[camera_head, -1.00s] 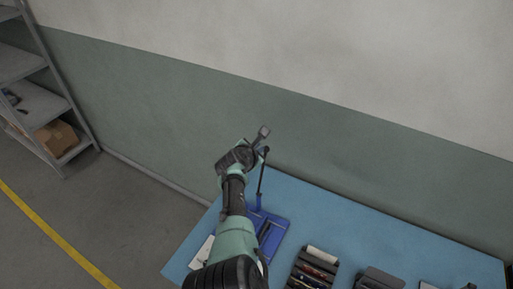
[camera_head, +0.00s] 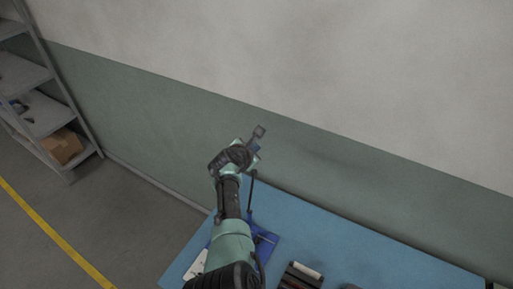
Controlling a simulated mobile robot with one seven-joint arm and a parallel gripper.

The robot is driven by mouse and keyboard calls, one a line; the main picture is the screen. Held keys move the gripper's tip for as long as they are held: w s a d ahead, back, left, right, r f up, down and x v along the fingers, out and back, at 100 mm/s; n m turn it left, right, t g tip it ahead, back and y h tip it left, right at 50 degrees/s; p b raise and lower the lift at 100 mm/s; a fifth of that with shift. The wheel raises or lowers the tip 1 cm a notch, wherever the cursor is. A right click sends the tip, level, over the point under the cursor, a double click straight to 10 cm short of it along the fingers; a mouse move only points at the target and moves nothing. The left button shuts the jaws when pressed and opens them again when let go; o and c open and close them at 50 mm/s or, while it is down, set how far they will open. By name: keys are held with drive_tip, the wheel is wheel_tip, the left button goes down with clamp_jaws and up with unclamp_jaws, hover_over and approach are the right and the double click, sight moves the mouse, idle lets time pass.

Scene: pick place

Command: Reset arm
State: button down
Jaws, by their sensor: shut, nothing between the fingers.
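My arm reaches up from the bottom of the head view, and my gripper (camera_head: 259,131) is at its upper end, in front of the green part of the wall. The gripper is small and seen from behind. It looks shut, with nothing held. It is raised above and beyond the far left corner of the blue table (camera_head: 345,240), apart from everything on it.
A blue tool with a tall dark lever (camera_head: 252,195) stands on the table close beside my forearm. A white item (camera_head: 197,266) lies left of my arm. A dark tray (camera_head: 300,276) sits at the bottom edge. A grey shelf (camera_head: 50,115) with a cardboard box (camera_head: 62,147) stands far left.

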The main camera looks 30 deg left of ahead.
drive_tip(key=shift+s+a, duration=0.15)
drive_tip(key=shift+s, duration=0.05)
drive_tip(key=shift+w, duration=0.1)
